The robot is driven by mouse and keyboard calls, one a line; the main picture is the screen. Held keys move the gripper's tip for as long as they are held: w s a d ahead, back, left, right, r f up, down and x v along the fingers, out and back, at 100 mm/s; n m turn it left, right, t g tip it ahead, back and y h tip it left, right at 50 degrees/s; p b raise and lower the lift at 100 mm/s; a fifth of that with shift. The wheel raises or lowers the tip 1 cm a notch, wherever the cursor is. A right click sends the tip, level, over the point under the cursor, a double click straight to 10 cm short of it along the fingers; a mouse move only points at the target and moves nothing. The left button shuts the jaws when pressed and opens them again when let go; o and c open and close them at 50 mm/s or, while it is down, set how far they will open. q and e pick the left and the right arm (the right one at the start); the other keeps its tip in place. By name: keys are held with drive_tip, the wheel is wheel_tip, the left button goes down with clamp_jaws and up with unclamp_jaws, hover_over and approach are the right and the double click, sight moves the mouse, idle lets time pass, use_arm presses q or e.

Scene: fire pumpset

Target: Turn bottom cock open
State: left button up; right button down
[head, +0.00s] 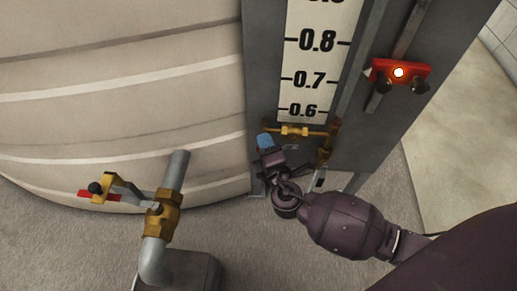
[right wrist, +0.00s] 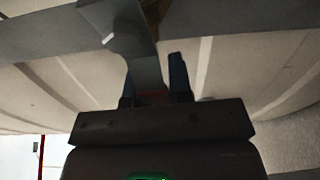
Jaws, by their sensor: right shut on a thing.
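The bottom cock (head: 294,131) is a brass fitting on a short horizontal pipe, just under the 0.6 mark of the level gauge (head: 305,100). My right gripper (head: 265,141) is at the left end of this fitting, its blue fingertips raised against it. The cock's handle is hidden by the fingers in the head view. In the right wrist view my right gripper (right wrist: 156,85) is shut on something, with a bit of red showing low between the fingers. I take this to be the cock's handle, though it is mostly hidden. My left gripper is not in view.
A large pale ribbed tank (head: 110,90) stands at the left. A brass valve (head: 163,212) with a red-ended lever (head: 100,193) rises from a grey pipe in front. A red bracket (head: 400,72) with a lit lamp is on the grey panel.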

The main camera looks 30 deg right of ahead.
drive_tip(key=shift+a+r+m, duration=0.1)
drive_tip(key=shift+r+m, duration=0.2)
drive_tip(key=shift+m, duration=0.1)
idle(0.3)
drive_tip(key=c, duration=1)
unclamp_jaws()
drive_tip(key=shift+s, duration=0.1)
